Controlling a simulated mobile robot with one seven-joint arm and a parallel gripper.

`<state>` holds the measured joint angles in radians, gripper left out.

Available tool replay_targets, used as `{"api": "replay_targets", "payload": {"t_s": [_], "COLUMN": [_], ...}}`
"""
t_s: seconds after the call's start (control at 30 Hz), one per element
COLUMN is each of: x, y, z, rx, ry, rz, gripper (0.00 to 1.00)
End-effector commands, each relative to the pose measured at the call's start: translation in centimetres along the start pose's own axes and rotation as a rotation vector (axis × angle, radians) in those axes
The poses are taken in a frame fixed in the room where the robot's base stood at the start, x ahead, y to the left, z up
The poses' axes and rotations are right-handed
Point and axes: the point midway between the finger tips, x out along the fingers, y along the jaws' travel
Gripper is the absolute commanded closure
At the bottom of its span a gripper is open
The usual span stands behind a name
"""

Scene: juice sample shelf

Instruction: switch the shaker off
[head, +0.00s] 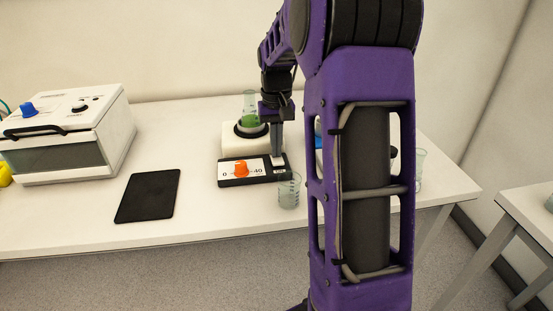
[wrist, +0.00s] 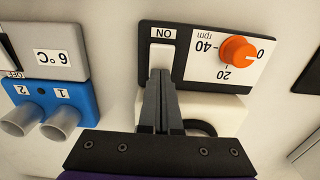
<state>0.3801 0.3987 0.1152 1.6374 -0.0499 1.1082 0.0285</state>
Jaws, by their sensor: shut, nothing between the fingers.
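The shaker has a white body with a black front panel (head: 227,183) on the table. A flask with green liquid (head: 249,119) stands on it. The panel carries an orange rpm knob (wrist: 238,53), also in the head view (head: 240,169), and a white rocker switch (wrist: 160,52) beside an "ON" label (wrist: 163,33). My gripper (wrist: 161,76) is shut and empty, pointing down at the switch. Its fingertips cover the switch's near part in the wrist view; I cannot tell whether they touch it. In the head view my gripper (head: 276,150) stands over the panel's right end.
A glass beaker (head: 289,190) stands close in front of the shaker's right end. A black mat (head: 148,195) and a white instrument (head: 75,120) lie left.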

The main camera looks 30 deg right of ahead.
Motion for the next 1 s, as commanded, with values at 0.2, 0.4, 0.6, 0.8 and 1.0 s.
{"api": "replay_targets", "payload": {"t_s": [0.2, 0.4, 0.6, 0.8, 1.0], "x": [-1.0, -2.7, -4.3, -5.9, -7.1], "y": [0.0, 0.0, 0.0, 0.0, 0.0], "z": [0.0, 0.0, 0.0, 0.0, 0.0], "rx": [0.000, 0.000, -0.001, -0.001, -0.001], "ry": [0.000, 0.000, 0.000, 0.001, 0.000], "rz": [0.000, 0.000, 0.000, 0.000, 0.000], "gripper": [1.00, 1.00, 1.00, 1.00, 1.00]}}
